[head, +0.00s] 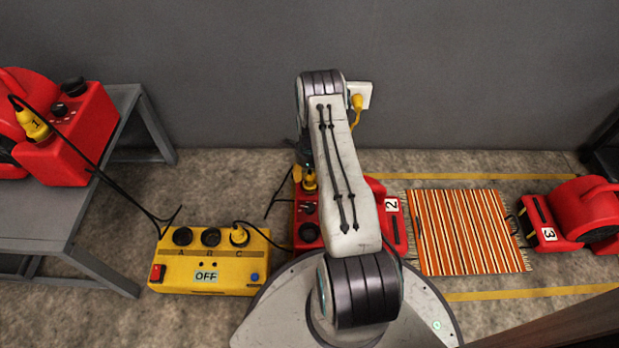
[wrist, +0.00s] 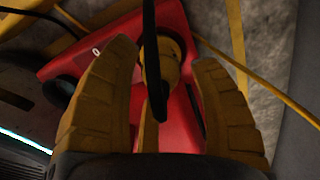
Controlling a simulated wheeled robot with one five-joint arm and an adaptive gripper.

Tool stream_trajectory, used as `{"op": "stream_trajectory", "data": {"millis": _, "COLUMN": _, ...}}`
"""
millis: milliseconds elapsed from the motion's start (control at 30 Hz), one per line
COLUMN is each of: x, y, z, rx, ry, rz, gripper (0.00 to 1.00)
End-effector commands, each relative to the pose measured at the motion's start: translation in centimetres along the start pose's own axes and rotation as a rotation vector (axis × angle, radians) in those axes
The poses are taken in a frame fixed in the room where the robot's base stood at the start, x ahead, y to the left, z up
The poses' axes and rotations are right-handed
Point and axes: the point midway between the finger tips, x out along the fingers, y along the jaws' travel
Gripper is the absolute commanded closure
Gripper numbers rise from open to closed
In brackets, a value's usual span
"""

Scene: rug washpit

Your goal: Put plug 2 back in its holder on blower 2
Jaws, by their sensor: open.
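Blower 2 is red, with a white "2" label (head: 391,205), and stands on the floor partly hidden under my arm. A yellow plug (head: 309,179) stands at the left end of its red body. In the wrist view a yellow plug (wrist: 171,62) with a black cord stands against the red blower body (wrist: 100,62), between my fingers. No number shows on it, and I cannot tell how fully it sits in the holder. My gripper (wrist: 164,55) is open, one finger on each side of the plug, with gaps visible; the arm largely hides it in the head view.
A yellow power box (head: 208,275) reading "OFF" stands left, with a yellow plug (head: 239,235) in socket C. Blower 1 (head: 72,140) is on a grey bench (head: 60,215). A striped rug (head: 468,232) and blower 3 (head: 585,212) lie right. A wall outlet (head: 366,90) holds a yellow plug.

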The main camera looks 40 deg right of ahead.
Motion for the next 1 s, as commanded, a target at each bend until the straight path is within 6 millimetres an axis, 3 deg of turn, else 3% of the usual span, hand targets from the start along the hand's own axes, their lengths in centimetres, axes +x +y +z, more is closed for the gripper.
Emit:
{"op": "stream_trajectory", "data": {"millis": 200, "x": -4.1, "y": -0.1, "z": 0.0, "rx": 0.0, "ry": -0.001, "rz": -0.004, "gripper": 0.43}}
{"op": "stream_trajectory", "data": {"millis": 500, "x": -8.0, "y": -0.1, "z": 0.0, "rx": 0.0, "ry": -0.001, "rz": -0.003, "gripper": 0.43}}
{"op": "stream_trajectory", "data": {"millis": 700, "x": -9.2, "y": 0.0, "z": 0.0, "rx": 0.0, "ry": 0.0, "rz": -0.001, "gripper": 0.43}}
{"op": "stream_trajectory", "data": {"millis": 1000, "x": -9.5, "y": 0.0, "z": 0.0, "rx": 0.0, "ry": 0.0, "rz": -0.001, "gripper": 0.43}}
